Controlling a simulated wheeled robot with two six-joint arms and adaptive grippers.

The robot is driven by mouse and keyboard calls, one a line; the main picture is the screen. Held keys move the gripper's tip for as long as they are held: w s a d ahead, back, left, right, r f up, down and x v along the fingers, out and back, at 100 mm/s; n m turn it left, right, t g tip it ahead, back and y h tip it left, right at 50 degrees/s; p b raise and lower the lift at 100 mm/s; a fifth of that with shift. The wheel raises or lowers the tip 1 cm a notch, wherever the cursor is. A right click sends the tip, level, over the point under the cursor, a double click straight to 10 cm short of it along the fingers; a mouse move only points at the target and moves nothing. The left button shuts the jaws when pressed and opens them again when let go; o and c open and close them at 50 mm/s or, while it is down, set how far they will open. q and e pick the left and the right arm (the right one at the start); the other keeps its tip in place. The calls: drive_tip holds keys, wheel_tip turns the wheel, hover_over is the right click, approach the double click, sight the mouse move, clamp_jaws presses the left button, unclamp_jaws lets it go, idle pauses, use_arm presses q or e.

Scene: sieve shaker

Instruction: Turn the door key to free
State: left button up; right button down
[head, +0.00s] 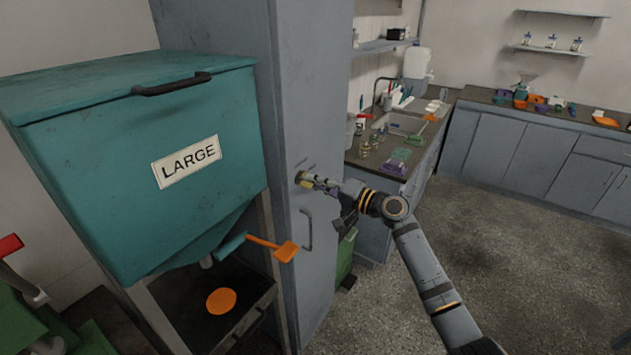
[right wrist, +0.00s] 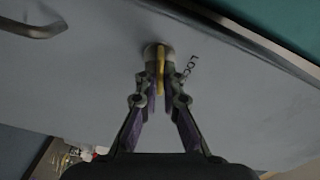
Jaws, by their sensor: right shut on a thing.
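The door key (right wrist: 160,70) is a yellow piece standing out of a round lock on the grey cabinet door (head: 316,120). My right gripper (right wrist: 160,84) has its fingertips on both sides of the key and is shut on it. In the head view the right gripper (head: 308,181) reaches the door from the right, and the key is mostly hidden there. Lettering beginning "LOC" shows beside the lock in the right wrist view; the rest is covered by a finger. My left gripper is not in view.
A door handle (head: 307,230) is just below the lock. A teal hopper (head: 120,180) marked LARGE, with an orange lever (head: 285,251), stands left of the cabinet. A counter with a sink (head: 405,124) is behind my right arm. Open floor lies to the right.

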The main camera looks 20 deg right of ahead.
drive_tip(key=shift+m+p, duration=0.55)
drive_tip(key=shift+m, duration=1.25)
drive_tip(key=c, duration=1.5)
unclamp_jaws()
drive_tip(key=shift+f, duration=0.1)
drive_tip(key=shift+d, duration=0.15)
drive_tip(key=v, duration=1.1)
drive_tip(key=shift+s+d, duration=0.2)
drive_tip(key=shift+s, duration=0.1)
drive_tip(key=shift+d+f, duration=0.1)
